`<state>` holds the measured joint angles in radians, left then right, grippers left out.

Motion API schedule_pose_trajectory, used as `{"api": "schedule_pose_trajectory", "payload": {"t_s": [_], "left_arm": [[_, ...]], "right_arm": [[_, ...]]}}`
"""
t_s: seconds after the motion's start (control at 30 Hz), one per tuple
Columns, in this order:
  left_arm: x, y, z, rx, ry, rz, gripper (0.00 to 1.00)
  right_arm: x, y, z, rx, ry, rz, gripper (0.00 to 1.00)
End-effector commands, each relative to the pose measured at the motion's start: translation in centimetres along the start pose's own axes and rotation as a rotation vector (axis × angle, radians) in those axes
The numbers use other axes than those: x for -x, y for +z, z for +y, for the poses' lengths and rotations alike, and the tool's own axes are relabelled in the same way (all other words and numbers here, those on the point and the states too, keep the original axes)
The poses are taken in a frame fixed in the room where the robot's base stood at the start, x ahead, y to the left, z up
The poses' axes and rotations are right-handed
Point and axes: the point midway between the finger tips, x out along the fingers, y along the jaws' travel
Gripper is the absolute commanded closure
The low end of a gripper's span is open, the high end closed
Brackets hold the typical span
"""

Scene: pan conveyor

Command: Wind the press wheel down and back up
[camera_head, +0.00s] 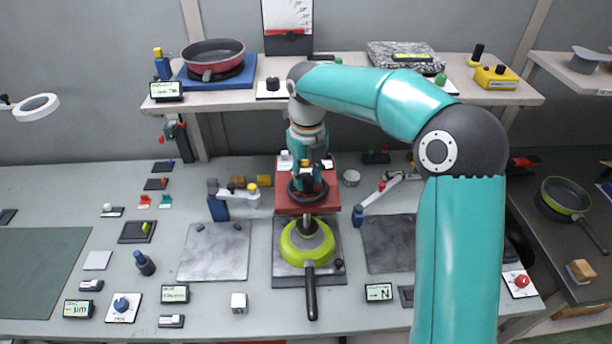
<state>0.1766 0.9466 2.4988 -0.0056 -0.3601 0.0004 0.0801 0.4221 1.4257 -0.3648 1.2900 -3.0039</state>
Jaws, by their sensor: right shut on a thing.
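The press has a red body (285,205) standing at the back middle of the grey table. Its dark press wheel (307,197) lies on top of the red body. A green pan (290,246) with a black handle pointing forward sits on a dark base plate (280,271) in front, with a dark round press part (307,224) over its middle. My right gripper (307,180) points down from above and is shut on the press wheel; the exact contact is partly hidden by the gripper. My left gripper is not in view.
A raised shelf (235,100) behind holds a red pan (212,56) on a blue base. Small jointed fixtures (218,205) flank the press, with grey plates (215,252) beside it. A display (378,292) and a white cube (239,302) lie in front. My right arm covers the right side.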

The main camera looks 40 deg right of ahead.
Motion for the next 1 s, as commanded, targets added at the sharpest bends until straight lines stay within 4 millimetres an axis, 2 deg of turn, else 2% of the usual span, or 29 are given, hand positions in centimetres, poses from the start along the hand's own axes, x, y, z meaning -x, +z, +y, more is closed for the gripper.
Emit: {"api": "schedule_pose_trajectory", "payload": {"t_s": [0.03, 0.37, 0.4, 0.53, 1.0], "left_arm": [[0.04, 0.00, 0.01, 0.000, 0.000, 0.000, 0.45], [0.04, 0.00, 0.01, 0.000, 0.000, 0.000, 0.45], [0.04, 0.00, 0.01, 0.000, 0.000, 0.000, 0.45], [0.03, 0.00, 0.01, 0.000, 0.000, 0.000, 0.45], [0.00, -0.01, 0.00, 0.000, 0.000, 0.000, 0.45]], "right_arm": [[0.41, 0.45, -0.09, 0.001, -0.001, -0.021, 1.00], [0.41, 0.45, -0.06, 0.002, 0.000, -0.021, 1.00], [0.41, 0.46, -0.06, 0.002, 0.000, -0.022, 0.62], [0.31, 0.37, -0.04, 0.002, 0.000, -0.017, 0.41], [0.10, 0.11, -0.11, 0.000, 0.001, -0.008, 0.41]]}}
